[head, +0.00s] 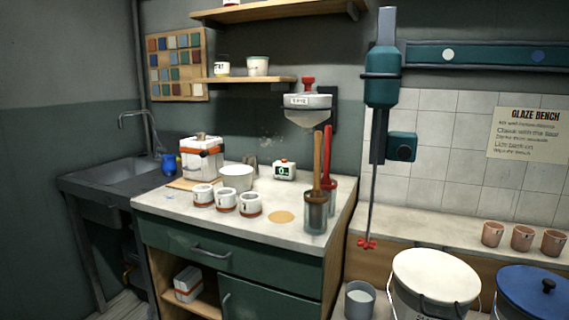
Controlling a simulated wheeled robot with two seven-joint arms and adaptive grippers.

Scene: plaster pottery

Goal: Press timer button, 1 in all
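Neither of my grippers shows in the head view.
Several small white cups (226,202) stand in front of a white bowl (237,178). A grey pot (316,212) with upright tools stands at the counter's right. A white dispenser (307,108) hangs above the timer. A mixer (383,75) hangs at the right.

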